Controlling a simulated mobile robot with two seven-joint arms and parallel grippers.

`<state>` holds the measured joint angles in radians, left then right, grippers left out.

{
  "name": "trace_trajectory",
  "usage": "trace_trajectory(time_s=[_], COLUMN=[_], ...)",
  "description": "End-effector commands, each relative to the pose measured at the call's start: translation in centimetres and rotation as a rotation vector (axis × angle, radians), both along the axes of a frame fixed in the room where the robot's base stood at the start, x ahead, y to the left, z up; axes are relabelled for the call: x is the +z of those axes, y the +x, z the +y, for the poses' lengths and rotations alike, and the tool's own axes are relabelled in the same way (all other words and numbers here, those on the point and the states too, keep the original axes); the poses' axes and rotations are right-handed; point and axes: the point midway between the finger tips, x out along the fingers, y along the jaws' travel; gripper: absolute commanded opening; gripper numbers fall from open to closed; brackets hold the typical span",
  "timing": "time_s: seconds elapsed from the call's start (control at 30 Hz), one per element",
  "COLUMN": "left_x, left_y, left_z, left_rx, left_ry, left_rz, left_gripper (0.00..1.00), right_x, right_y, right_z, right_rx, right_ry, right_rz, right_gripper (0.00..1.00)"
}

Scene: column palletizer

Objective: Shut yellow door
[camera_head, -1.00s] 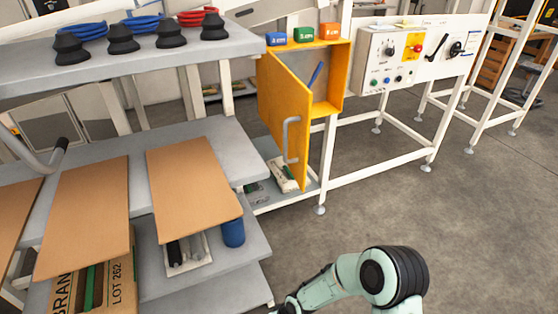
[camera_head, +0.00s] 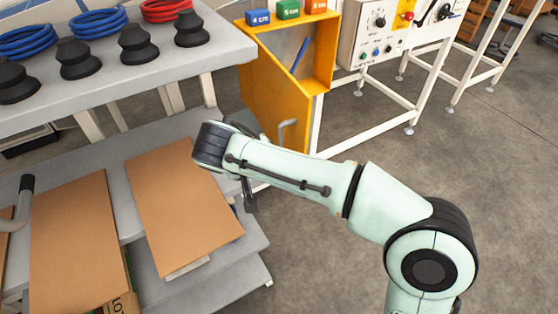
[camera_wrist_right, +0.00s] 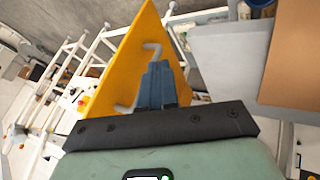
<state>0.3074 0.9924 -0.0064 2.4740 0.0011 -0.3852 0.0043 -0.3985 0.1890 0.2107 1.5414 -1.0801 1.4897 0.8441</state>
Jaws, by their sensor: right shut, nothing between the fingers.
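The yellow door (camera_head: 262,88) of the yellow cabinet (camera_head: 322,50) stands open, swung out toward the left, and the cabinet interior shows beside it. Its grey bar handle (camera_head: 286,130) is partly hidden by my right arm. My right gripper (camera_head: 250,200) hangs from the wrist, left of and below the handle in the head view, mostly hidden by the arm. In the right wrist view the shut, empty blue-grey fingers (camera_wrist_right: 158,70) overlap the yellow door (camera_wrist_right: 135,60) and part of its handle (camera_wrist_right: 152,47). I cannot tell whether they touch.
Blue, green and orange blocks (camera_head: 288,10) sit on the cabinet top. A grey shelf bench (camera_head: 215,60) with black cups stands at left, cardboard sheets (camera_head: 180,205) below. A control panel (camera_head: 395,30) is right of the cabinet. The floor at right is open.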

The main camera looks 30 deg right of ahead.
Motion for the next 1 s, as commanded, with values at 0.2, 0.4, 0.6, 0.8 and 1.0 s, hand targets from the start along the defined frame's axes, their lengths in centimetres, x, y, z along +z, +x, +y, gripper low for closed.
trace_trajectory(time_s=[0.2,0.4,0.6,0.8,1.0], left_x=[-0.1,-0.5,-0.4,-0.2,-0.2], left_y=[0.0,0.0,0.0,0.0,0.0], left_z=[0.0,0.0,0.0,0.0,0.0], left_rx=[0.0,0.0,0.0,0.0,-0.001], left_ry=[0.0,0.0,0.0,0.001,0.0], left_rz=[-0.001,-0.001,-0.001,-0.002,-0.001], left_gripper=[0.43,0.43,0.43,0.43,0.43], right_x=[-2.4,-5.9,-7.7,-7.7,-7.7], right_y=[1.0,2.6,3.5,3.4,3.4], right_z=[-1.6,-3.7,-6.2,-8.3,-8.8], right_rx=[-0.003,-0.003,-0.004,0.0,0.0], right_ry=[-0.003,-0.003,-0.001,-0.001,0.0], right_rz=[0.005,0.007,0.002,0.002,0.004], right_gripper=[0.0,0.0,0.0,0.0,0.0])
